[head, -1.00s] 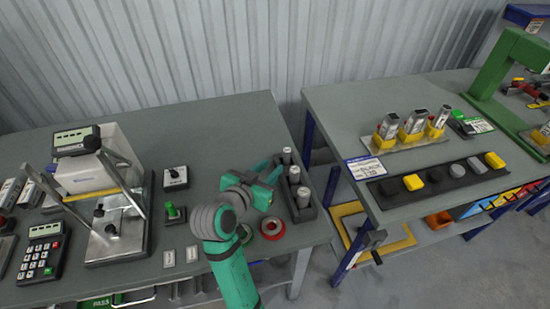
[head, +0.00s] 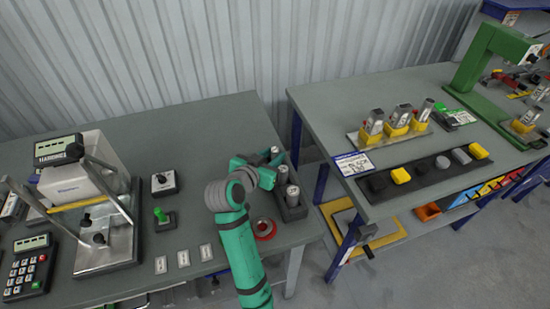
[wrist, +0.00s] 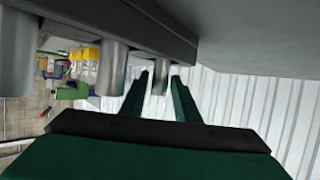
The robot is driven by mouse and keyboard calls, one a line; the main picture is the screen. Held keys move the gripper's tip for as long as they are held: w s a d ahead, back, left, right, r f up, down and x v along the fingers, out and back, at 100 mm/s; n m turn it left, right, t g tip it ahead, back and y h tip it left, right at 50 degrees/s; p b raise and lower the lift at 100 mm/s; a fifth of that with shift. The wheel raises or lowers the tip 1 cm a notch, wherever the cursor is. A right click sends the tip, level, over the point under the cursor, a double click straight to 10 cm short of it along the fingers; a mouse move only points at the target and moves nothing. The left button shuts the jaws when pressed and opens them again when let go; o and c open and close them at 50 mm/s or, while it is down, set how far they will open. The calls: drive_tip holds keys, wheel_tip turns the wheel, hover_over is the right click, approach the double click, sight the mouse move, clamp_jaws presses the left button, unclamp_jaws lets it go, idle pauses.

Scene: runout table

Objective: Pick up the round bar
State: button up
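Three grey round bars stand upright in a dark rack (head: 297,211) at the right end of the near table: a far one (head: 276,152), a middle one (head: 283,173) and a near one (head: 293,195). My gripper (head: 268,162) is beside the rack at its far end. In the wrist view, my gripper (wrist: 159,88) has its two green fingers apart, with one round bar (wrist: 160,80) showing between them. Contact cannot be told. The other two bars, a middle one (wrist: 112,68) and a large close one (wrist: 16,50), show to the left.
A red tape ring (head: 264,229) lies left of the rack. A green-knobbed switch (head: 162,216) and a metal fixture (head: 105,235) stand further left. Across a gap, the second table (head: 340,112) holds bars in yellow holders (head: 396,129) and a dark strip of blocks (head: 378,185).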

drive_tip(key=shift+x, duration=0.85)
clamp_jaws()
drive_tip(key=shift+r, duration=0.15)
drive_tip(key=shift+r, duration=0.65)
drive_tip(key=s+a+r, duration=0.3)
drive_tip(key=s+r, duration=0.8)
drive_tip(key=s, duration=0.2)
drive_tip(key=shift+s+r, duration=0.25)
drive_tip(key=shift+s, duration=0.05)
